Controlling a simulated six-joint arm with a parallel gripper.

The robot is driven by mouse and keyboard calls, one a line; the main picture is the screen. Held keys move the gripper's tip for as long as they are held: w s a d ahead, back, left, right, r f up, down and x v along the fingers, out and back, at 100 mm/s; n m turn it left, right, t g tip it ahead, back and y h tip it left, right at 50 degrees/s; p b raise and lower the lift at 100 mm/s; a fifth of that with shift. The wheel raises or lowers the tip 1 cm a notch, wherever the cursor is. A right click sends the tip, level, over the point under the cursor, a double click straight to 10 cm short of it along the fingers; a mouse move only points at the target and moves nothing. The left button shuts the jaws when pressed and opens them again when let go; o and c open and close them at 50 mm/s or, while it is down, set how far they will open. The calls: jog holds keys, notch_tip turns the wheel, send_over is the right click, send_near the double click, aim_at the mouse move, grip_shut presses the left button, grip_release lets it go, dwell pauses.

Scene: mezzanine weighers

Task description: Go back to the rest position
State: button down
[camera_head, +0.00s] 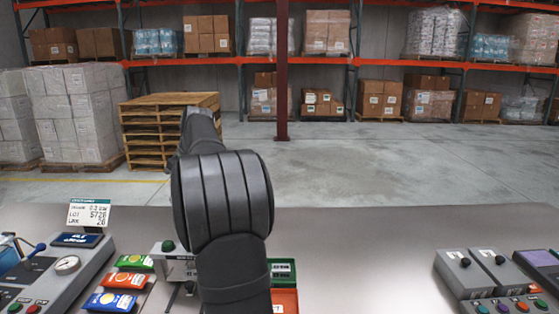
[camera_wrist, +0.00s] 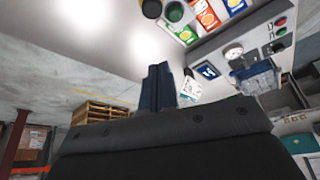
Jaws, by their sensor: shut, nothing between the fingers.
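My gripper (camera_wrist: 158,88) shows in the wrist view as two dark blue fingers pressed together, with nothing between them. It is in the air, pointing over the pale worktop (camera_wrist: 100,35). In the head view my dark arm rises from the bottom middle and hides the gripper. The worktop (camera_head: 365,255) also shows there on both sides of the arm.
Green, orange and blue packets (camera_head: 122,280) lie left of my arm. A gauge panel (camera_head: 68,265) and label card (camera_head: 88,213) stand farther left. Green (camera_head: 283,270) and red (camera_head: 285,300) boxes sit just right. Knobbed controls (camera_head: 480,270) stand far right. The worktop between is clear.

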jog(key=shift+f, duration=3.95)
jog(key=s+d+r+m, duration=0.1)
jog(key=d+r+m, duration=0.2)
jog(key=r+m, duration=0.2)
jog(key=s+d+r+m, duration=0.2)
jog(key=r+m, duration=0.4)
jog(key=r, duration=0.3)
jog(key=shift+s+d, duration=0.15)
jog(key=shift+d, duration=0.3)
jog(key=shift+f, duration=0.1)
jog(key=w+a+f+n, duration=0.3)
jog(key=a+f+n, duration=0.2)
jog(key=n, duration=0.6)
jog(key=shift+w+a+f, duration=0.15)
jog(key=shift+a, duration=0.3)
